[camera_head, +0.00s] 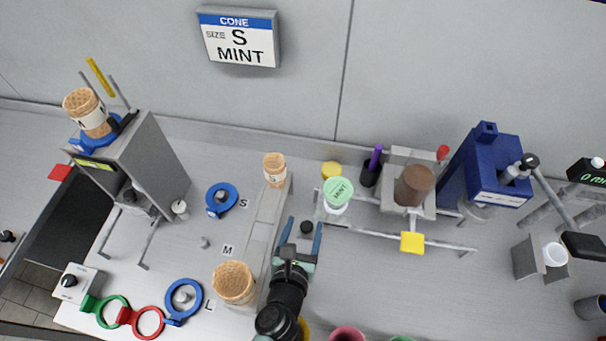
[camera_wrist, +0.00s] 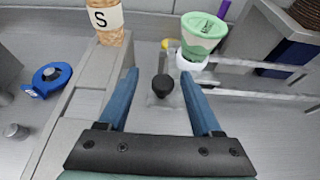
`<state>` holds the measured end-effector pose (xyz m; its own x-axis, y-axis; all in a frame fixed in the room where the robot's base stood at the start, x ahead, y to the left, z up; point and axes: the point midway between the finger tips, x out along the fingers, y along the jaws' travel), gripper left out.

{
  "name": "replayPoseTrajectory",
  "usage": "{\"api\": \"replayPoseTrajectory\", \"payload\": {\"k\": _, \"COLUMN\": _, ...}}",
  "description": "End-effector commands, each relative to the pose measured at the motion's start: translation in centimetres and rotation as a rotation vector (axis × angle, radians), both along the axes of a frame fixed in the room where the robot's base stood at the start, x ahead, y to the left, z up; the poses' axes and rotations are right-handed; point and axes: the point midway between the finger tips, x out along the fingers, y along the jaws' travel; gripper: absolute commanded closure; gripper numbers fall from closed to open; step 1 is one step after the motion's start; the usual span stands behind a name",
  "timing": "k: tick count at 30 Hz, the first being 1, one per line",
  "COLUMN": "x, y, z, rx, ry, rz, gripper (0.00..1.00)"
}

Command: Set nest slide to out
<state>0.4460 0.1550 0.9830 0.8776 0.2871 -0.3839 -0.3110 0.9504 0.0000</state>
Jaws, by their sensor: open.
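My gripper (camera_head: 302,238) is open, with its two blue fingers apart. A black knob (camera_head: 307,227) stands between the fingers; in the wrist view the knob (camera_wrist: 163,86) shows in the gap, on a small pale block, with space on both sides. I cannot tell whether this knob belongs to the nest slide. Just beyond it, a green-topped MINT cup (camera_head: 339,192) sits in a white ring-like nest (camera_wrist: 190,64) beside metal rails (camera_head: 375,234). The cup leans in the wrist view (camera_wrist: 202,38).
A grey stepped rack (camera_head: 265,225) with an S cone (camera_head: 274,168) and a larger cone (camera_head: 234,283) stands close left of my gripper. A yellow block (camera_head: 412,243) sits on the rails at right. A blue machine (camera_head: 486,170) stands farther right.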

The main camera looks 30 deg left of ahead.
Motion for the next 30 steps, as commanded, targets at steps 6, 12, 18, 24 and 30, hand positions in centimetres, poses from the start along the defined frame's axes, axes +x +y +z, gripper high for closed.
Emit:
{"api": "replayPoseTrajectory", "payload": {"k": 6, "x": 0.0, "y": -0.1, "z": 4.2, "rx": 0.004, "ry": -0.001, "rz": -0.006, "gripper": 0.34}}
{"api": "replayPoseTrajectory", "payload": {"k": 12, "x": 0.0, "y": 0.0, "z": 7.6, "rx": 0.003, "ry": 0.000, "rz": -0.003, "gripper": 0.34}}
{"api": "replayPoseTrajectory", "payload": {"k": 18, "x": -0.1, "y": 0.1, "z": 9.2, "rx": 0.003, "ry": 0.002, "rz": 0.001, "gripper": 0.34}}
{"api": "replayPoseTrajectory", "payload": {"k": 24, "x": -0.1, "y": 0.2, "z": 9.4, "rx": 0.003, "ry": 0.001, "rz": 0.002, "gripper": 0.34}}
{"api": "replayPoseTrajectory", "payload": {"k": 30, "x": -0.1, "y": 0.1, "z": 9.4, "rx": 0.002, "ry": 0.001, "rz": 0.001, "gripper": 0.34}}
